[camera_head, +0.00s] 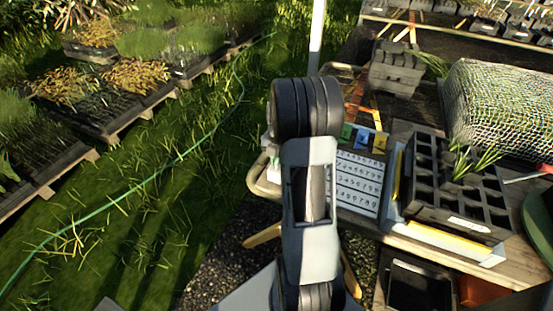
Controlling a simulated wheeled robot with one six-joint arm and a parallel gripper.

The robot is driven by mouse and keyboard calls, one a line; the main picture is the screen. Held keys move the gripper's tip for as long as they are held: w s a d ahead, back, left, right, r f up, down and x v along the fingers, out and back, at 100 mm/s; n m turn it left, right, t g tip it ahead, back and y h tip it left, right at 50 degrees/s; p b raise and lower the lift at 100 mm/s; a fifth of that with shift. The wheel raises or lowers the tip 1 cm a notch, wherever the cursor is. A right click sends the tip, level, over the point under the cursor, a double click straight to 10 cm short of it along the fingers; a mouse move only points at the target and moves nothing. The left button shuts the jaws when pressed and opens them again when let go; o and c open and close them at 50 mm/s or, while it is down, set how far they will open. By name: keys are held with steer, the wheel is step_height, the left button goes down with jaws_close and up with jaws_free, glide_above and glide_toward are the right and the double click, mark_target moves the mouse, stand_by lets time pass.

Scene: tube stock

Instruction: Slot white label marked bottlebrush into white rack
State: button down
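My arm rises through the middle of the head view, and its end is hidden behind the large dark joint, so my gripper is not visible. A white panel with rows of printed numbers (360,183) stands on the wooden bench just right of my arm; I cannot tell whether it is the white rack. A small white label (468,224) is on the front edge of the black cell tray (425,205). Its writing is too small to read, so I cannot tell whether it says bottlebrush.
Small green, blue and yellow pieces (362,138) sit behind the panel. The cell tray rests in a pale tray (443,242). A mesh-covered bundle (503,107) and stacked grey pots (396,68) stand behind. Grass and a green hose (145,183) lie left.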

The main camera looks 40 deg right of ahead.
steer(key=shift+f, duration=0.25)
steer(key=c, duration=1.3)
jaws_free()
step_height(320, 180, up, 14)
steer(key=d, duration=0.1)
steer(key=shift+w+d, duration=0.25)
steer(key=shift+w, duration=0.15)
steer(key=shift+f, duration=0.15)
